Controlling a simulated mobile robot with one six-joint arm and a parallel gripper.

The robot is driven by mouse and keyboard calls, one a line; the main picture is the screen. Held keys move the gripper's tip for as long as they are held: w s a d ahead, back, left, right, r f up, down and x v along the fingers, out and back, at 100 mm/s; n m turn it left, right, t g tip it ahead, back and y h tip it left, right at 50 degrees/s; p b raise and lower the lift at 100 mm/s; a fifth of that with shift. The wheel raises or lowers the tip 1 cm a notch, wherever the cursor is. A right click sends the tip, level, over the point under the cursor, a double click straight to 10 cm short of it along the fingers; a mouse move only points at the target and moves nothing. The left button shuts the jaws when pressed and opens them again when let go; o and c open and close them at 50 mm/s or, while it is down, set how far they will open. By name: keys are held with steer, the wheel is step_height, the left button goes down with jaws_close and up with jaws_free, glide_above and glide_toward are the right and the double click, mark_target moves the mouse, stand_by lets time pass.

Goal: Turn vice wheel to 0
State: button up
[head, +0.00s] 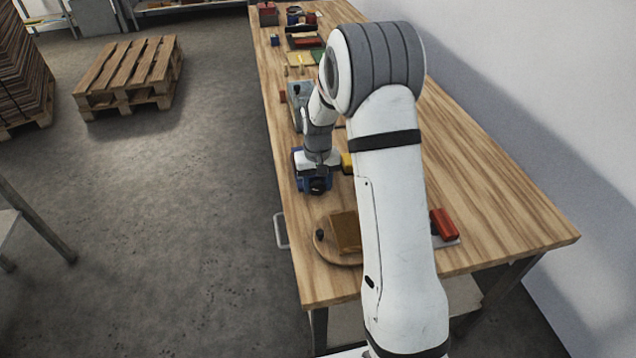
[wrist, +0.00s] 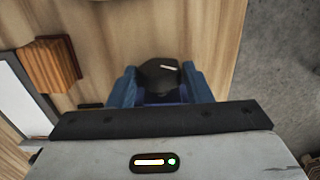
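The vice wheel (wrist: 160,76) is a dark knob with a short white mark near its upper right edge in the wrist view. A darker blue part (wrist: 165,98), which may be the vice body, shows just below it. My gripper (wrist: 160,86) has a blue finger on each side of the wheel. Both fingers look very near the wheel; I cannot tell if they press on it. In the head view my gripper (head: 315,180) is low over the near left part of the bench, and a dark round part (head: 318,186) shows there. Scale markings are not readable.
The wooden workbench (head: 480,190) runs away from me along a wall. A round wooden board (head: 325,243) with a brown block (head: 345,232) and a red block (head: 444,223) lie nearer. Tools and small parts lie farther along. A pallet (head: 130,72) stands on the floor left.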

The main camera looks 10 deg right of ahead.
steer(key=c, duration=0.4)
steer(key=shift+d, duration=0.1)
steer(key=shift+c, duration=0.7)
steer(key=h+b, duration=0.3)
steer(key=a+h+b, duration=0.1)
steer(key=shift+a+f, duration=0.1)
steer(key=shift+f, duration=0.3)
steer(key=h+b, duration=0.2)
steer(key=b, duration=0.1)
steer(key=shift+a+h, duration=0.2)
steer(key=shift+h, duration=0.2)
steer(key=shift+a+h+b, duration=0.1)
steer(key=shift+h+b, duration=1.1)
steer(key=shift+b, duration=0.05)
steer(key=shift+r, duration=0.1)
